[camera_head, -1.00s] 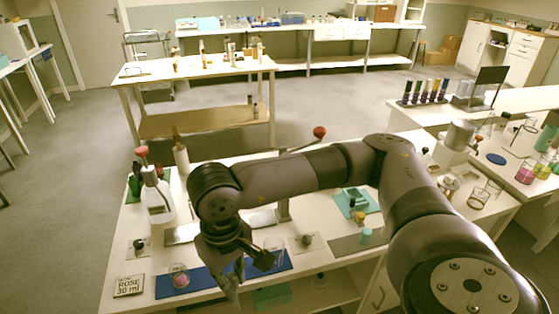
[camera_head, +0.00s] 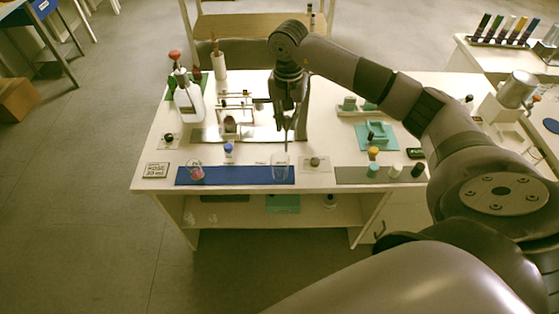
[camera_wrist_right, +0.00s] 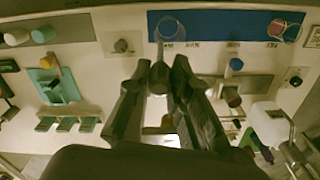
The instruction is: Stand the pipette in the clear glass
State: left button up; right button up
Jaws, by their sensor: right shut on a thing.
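The clear glass (camera_head: 280,167) stands upright on the right part of the blue mat (camera_head: 247,176). It also shows near the top of the right wrist view (camera_wrist_right: 168,27). My right gripper (camera_head: 288,108) is shut on the pipette (camera_head: 287,136), which hangs tip down from the fingers. In the right wrist view the pipette's dark upper part sits between the fingertips (camera_wrist_right: 161,76). The tip is close to the glass's rim; I cannot tell whether it is above or inside it. My left gripper is not in view.
A glass with pink content (camera_head: 195,173) stands on the mat's left part. A blue-capped bottle (camera_head: 228,151) is behind the mat, and a small dish (camera_head: 316,162) lies on a pad to the right. A white pump bottle (camera_head: 188,100) stands at the back left.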

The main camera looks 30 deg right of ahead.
notch_tip(320, 180, down, 2)
jog(key=shift+f+b, duration=0.25)
jog(key=shift+b, duration=0.35)
notch_tip(320, 180, down, 3)
jog(key=shift+r+b, duration=0.1)
jog(key=shift+b, duration=0.55)
jog(key=shift+f, duration=0.3)
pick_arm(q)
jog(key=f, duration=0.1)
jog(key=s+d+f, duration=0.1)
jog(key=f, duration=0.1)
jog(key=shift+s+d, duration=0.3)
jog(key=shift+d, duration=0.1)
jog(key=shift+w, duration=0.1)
pick_arm(e)
jog(key=o, duration=0.7)
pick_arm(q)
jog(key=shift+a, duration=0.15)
pick_arm(e)
notch_tip(320, 180, up, 12)
jog(key=shift+r, duration=0.1)
